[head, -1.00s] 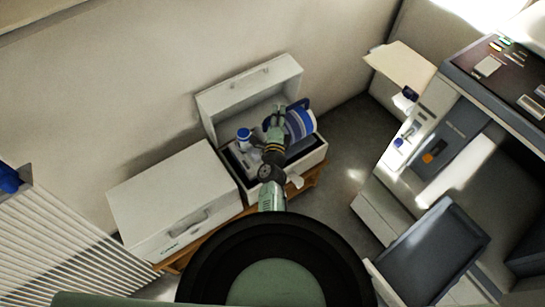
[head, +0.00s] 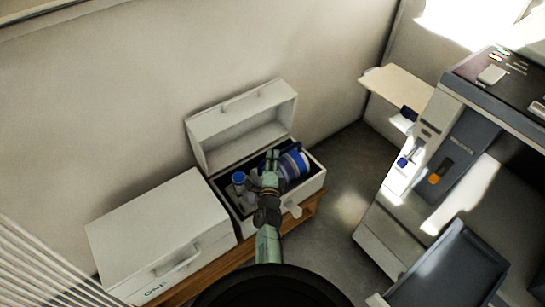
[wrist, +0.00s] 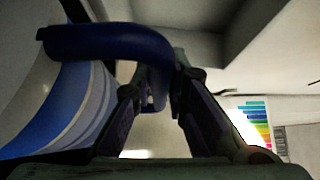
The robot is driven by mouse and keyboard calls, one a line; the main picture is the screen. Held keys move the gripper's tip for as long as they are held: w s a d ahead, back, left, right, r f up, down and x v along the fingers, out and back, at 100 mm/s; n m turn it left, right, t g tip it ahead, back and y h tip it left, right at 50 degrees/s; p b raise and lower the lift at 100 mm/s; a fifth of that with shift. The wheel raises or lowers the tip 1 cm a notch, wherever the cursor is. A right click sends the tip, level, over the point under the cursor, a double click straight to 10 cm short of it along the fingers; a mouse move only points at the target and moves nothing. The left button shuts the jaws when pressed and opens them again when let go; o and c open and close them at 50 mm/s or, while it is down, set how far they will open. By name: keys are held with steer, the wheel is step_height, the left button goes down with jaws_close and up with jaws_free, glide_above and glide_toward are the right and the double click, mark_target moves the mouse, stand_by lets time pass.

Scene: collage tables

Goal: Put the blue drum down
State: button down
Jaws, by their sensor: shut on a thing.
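The blue drum (head: 293,165), with blue and white bands, is at the right end of the open white case (head: 311,186). Its lower part is hidden by the case and my arm, so I cannot tell whether it touches the bottom. In the wrist view the drum's banded side (wrist: 75,110) fills the left. Its dark blue handle (wrist: 105,42) arches across and bends down between the fingers. My gripper (head: 271,160) is over the case, shut on that handle; the fingers also show in the wrist view (wrist: 163,95).
A blue-capped container (head: 239,178) stands in the case's left part. The raised lid (head: 242,125) is behind. A closed white case (head: 155,235) sits to the left on the same wooden bench (head: 207,275). A large grey machine (head: 450,165) stands at right, with bare floor (head: 340,205) between.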

steer(key=shift+w+r, duration=0.1)
steer(key=shift+r, duration=0.25)
steer(key=shift+f, duration=0.25)
steer(key=c, duration=2)
jaws_free()
steer(key=shift+f, duration=0.25)
steer(key=o, duration=0.4)
steer(key=shift+r, duration=0.2)
